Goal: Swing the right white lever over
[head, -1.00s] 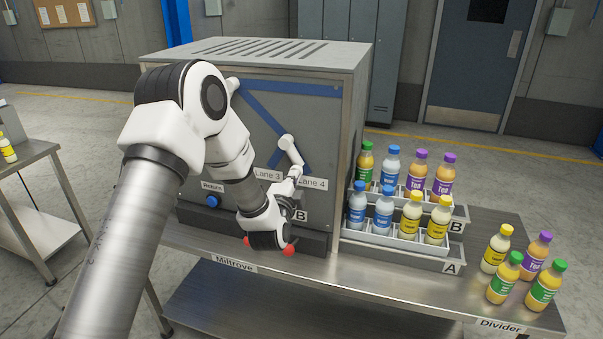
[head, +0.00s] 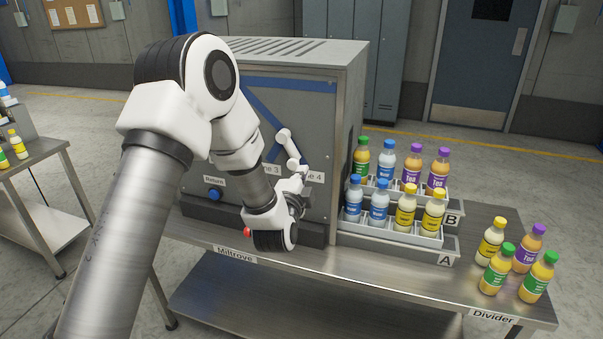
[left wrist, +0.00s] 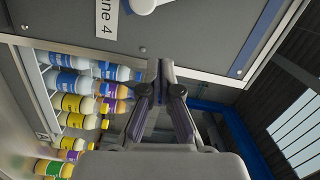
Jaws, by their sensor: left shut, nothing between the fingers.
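The right white lever (head: 287,145) is on the grey front panel of the machine, above the Lane 3 and Lane 4 labels. It slants down to the right, and its lower end is close to my gripper. A white part by the Lane 4 label also shows at the top edge of the left wrist view (left wrist: 143,5). My left gripper (head: 303,176) is shut and empty in front of the panel, partly covering the Lane 4 label. In the left wrist view its fingertips (left wrist: 160,70) are apart from the white part. My right gripper is not in view.
Trays A (head: 400,238) and B (head: 435,203) hold several bottles right of the machine. Several loose bottles (head: 505,260) stand at the table's right end. A blue Return button (head: 214,194) is on the panel's lower left. Blue stripes (head: 290,86) cross the panel.

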